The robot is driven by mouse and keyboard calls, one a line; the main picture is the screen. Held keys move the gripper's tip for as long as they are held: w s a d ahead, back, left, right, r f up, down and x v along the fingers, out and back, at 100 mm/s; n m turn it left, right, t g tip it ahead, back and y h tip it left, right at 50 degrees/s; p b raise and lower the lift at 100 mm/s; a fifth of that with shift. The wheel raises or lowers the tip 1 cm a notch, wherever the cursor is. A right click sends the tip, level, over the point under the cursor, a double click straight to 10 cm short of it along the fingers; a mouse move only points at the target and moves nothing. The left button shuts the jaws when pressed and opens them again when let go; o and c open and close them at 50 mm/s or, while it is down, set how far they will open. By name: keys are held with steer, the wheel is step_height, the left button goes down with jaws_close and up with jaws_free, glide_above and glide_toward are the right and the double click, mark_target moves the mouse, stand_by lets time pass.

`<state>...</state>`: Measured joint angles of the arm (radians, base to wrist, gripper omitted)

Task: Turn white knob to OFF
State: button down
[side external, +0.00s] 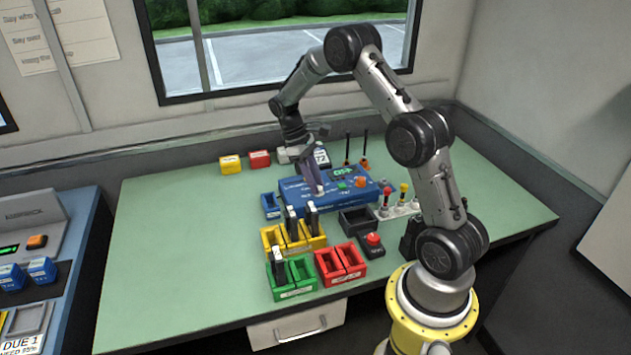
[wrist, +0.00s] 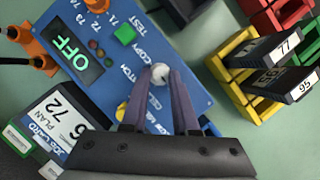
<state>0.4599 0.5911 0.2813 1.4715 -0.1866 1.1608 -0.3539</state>
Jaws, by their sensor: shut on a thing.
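The white knob (wrist: 160,73) sits on the sloping top of the blue console (wrist: 185,78), near its lower edge in the wrist view. My gripper (wrist: 161,88) is shut on the knob, one finger on each side of it. The knob's pointer is hidden or too small to read. The console's display (wrist: 68,45) reads OFF in green in the wrist view.
A labelled pack (wrist: 55,120) lies beside the console. Yellow bins (side external: 293,240) with dark cartridges, green bins (side external: 291,278) and red bins (side external: 341,266) stand in front. A red button (side external: 373,240) and small levers (side external: 402,205) are at right. The table's left side is clear.

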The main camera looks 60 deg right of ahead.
steer(key=shift+w, duration=0.1)
stand_by(0.3)
steer(key=c, duration=0.7)
jaws_free()
steer(key=shift+r, duration=0.1)
steer(key=v, duration=1.3)
steer(key=shift+r, duration=0.35)
steer(key=shift+a, duration=0.15)
